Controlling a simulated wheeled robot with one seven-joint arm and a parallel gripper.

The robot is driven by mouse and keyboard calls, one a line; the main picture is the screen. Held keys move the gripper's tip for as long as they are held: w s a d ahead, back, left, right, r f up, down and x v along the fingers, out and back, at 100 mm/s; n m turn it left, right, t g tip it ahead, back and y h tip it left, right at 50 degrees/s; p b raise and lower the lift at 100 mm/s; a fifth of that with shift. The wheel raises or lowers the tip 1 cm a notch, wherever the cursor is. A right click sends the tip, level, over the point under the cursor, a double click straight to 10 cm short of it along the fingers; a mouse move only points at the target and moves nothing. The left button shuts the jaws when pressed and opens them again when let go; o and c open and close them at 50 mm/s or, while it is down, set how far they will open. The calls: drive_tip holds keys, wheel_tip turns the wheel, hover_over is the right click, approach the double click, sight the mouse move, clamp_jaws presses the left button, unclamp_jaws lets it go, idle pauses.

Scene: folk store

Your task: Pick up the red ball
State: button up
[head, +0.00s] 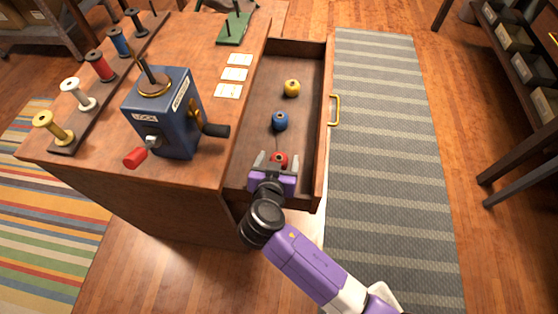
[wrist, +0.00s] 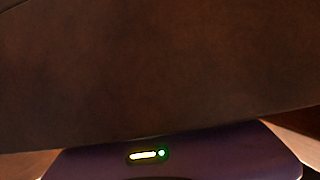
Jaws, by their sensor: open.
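The red ball (head: 280,158) lies in the near end of the open wooden drawer (head: 297,62), partly hidden by my gripper. My gripper (head: 273,159) is open, with its fingers over the near part of the drawer and pointing toward the red ball. One finger is close to the ball; I cannot tell whether it touches or whether the ball is between the fingers. The wrist view shows only a dark brown surface and the purple gripper body (wrist: 200,155); no ball is visible there.
A blue ball (head: 280,121) and a yellow ball (head: 292,88) lie farther back in the drawer. A blue crank machine (head: 170,115) and a rack of thread spools (head: 100,66) stand on the cabinet at left. A yellow handle (head: 335,110) sticks out of the drawer front. Striped rug (head: 390,180) at right is clear.

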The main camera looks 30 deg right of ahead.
drive_tip(key=shift+c, duration=0.2)
drive_tip(key=c, duration=1.3)
drive_tip(key=shift+r, duration=0.1)
drive_tip(key=shift+c, duration=0.2)
